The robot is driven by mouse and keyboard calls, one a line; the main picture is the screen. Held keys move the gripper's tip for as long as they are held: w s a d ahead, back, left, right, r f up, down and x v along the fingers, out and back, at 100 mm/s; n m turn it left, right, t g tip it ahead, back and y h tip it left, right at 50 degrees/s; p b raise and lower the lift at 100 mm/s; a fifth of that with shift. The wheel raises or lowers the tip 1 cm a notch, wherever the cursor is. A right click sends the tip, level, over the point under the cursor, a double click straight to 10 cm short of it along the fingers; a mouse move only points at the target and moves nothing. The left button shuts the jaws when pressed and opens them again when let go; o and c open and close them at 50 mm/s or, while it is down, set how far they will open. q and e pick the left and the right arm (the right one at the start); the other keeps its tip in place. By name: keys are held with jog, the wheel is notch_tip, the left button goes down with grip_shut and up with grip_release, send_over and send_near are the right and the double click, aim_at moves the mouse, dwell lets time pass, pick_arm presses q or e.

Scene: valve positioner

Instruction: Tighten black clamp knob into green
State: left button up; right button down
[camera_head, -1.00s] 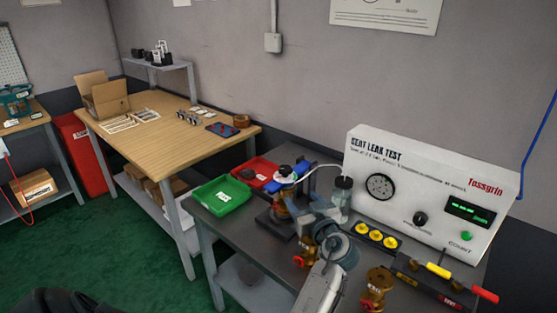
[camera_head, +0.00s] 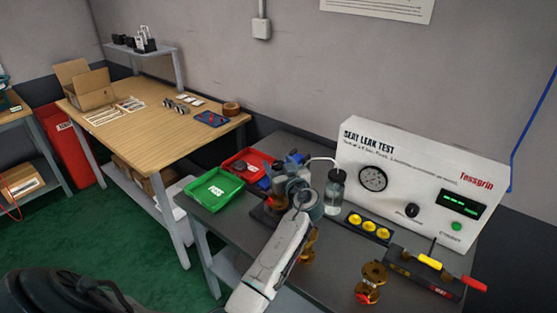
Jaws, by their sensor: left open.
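My left gripper (camera_head: 285,178) is open at the fixture, just below the knob in the picture. Whether its fingers touch or surround the knob cannot be told. My wrist hides most of the fixture and the valve in it. No green mark on the clamp can be made out. My right gripper is out of view.
The green tray (camera_head: 208,203) and red tray (camera_head: 236,157) lie left of the fixture. A bottle (camera_head: 335,192) stands close on its right. The leak tester (camera_head: 415,180), yellow-capped holder (camera_head: 369,226) and a brass valve (camera_head: 371,283) are farther right.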

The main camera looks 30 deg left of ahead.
pick_arm(q)
jog(key=shift+a, duration=0.15)
jog(key=shift+w, duration=0.1)
jog(key=c, duration=1)
jog(key=shift+o, duration=0.2)
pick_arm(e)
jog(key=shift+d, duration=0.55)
pick_arm(q)
jog(key=shift+f+t, duration=0.1)
jog(key=shift+t, duration=0.2)
